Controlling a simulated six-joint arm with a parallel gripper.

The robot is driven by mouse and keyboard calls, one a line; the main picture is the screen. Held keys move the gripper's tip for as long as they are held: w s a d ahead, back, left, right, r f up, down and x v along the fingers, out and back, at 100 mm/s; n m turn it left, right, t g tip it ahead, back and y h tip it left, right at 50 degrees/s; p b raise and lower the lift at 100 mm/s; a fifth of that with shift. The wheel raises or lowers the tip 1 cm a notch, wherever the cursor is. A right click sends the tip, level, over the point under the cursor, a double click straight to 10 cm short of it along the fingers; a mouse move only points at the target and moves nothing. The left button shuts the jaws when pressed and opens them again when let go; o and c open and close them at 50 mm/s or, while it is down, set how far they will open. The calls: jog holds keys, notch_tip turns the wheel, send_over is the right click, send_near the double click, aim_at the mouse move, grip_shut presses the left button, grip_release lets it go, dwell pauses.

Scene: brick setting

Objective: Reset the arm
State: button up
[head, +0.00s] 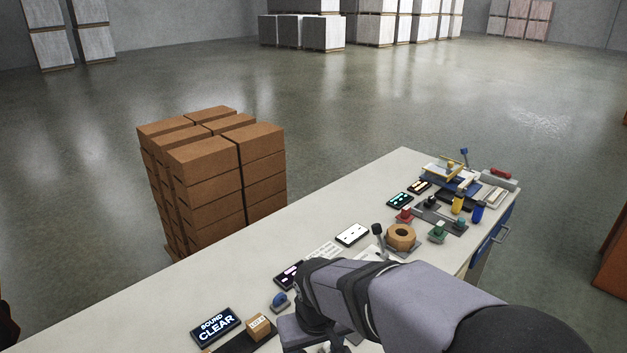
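My arm reaches in from the lower right over the workbench (330,235) and bends down near the bench's front part. Its end is hidden behind the arm links and cut off by the bottom edge of the picture, so my gripper is not visible. I cannot see whether anything is held.
A sign reading "BOUND CLEAR" (215,325), a small box (259,326) and a blue-handled item (281,302) lie close to my arm. Stacked brown boxes (215,180) stand behind the bench.

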jog(key=s+d+m+g+p, duration=0.1)
jog(key=s+d+m+p, duration=0.2)
jog(key=s+d, duration=0.8)
jog(key=d+r, duration=0.1)
jog(key=d, duration=0.3)
jog(key=shift+s+m+g+p, duration=0.15)
jog(key=shift+m+g+p, duration=0.25)
jog(key=shift+d, duration=0.1)
